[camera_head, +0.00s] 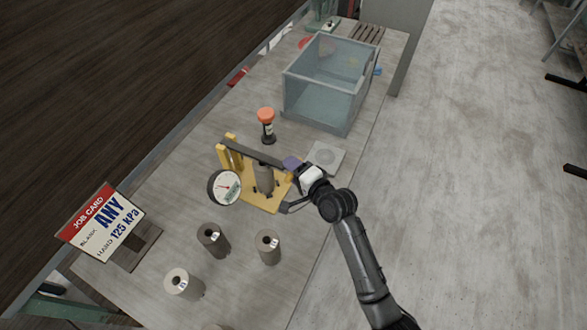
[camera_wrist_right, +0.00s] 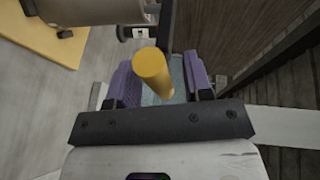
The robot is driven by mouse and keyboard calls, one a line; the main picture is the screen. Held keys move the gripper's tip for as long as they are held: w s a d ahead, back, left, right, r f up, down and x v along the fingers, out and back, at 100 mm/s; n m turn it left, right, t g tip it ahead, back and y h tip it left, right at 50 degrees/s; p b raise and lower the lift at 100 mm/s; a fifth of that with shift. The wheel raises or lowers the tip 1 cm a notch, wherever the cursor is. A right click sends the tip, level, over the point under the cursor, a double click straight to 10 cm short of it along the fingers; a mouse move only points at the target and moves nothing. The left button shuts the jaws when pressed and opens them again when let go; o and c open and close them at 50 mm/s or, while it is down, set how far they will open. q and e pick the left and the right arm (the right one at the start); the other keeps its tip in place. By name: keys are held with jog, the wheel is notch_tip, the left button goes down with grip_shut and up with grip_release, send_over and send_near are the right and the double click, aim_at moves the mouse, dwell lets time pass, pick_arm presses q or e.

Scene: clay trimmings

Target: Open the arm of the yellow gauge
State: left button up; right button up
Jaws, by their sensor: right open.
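The yellow gauge (camera_head: 268,203) stands mid-table, with a yellow base, yellow posts at its left, a round white dial (camera_head: 224,187) and a dark arm (camera_head: 248,152) lying across above a grey cylinder (camera_head: 264,178). My right gripper (camera_head: 292,163), with purple fingers, is at the right end of this arm. In the right wrist view the gripper (camera_wrist_right: 161,78) is open, and a yellow peg-like handle (camera_wrist_right: 153,68) shows between its fingers. I cannot tell whether either finger touches it. The gauge's yellow base (camera_wrist_right: 40,40) shows at upper left there. My left gripper is out of view.
Several loose grey cylinders, one of them here (camera_head: 268,246), stand in front of the gauge. A job card (camera_head: 101,219) is at left. Behind are an orange-topped bottle (camera_head: 267,125) and a clear bin (camera_head: 318,100). A pale square plate (camera_head: 326,152) lies near the gripper.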

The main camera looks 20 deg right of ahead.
jog(key=shift+c, duration=0.3)
jog(key=shift+c, duration=0.7)
grip_shut()
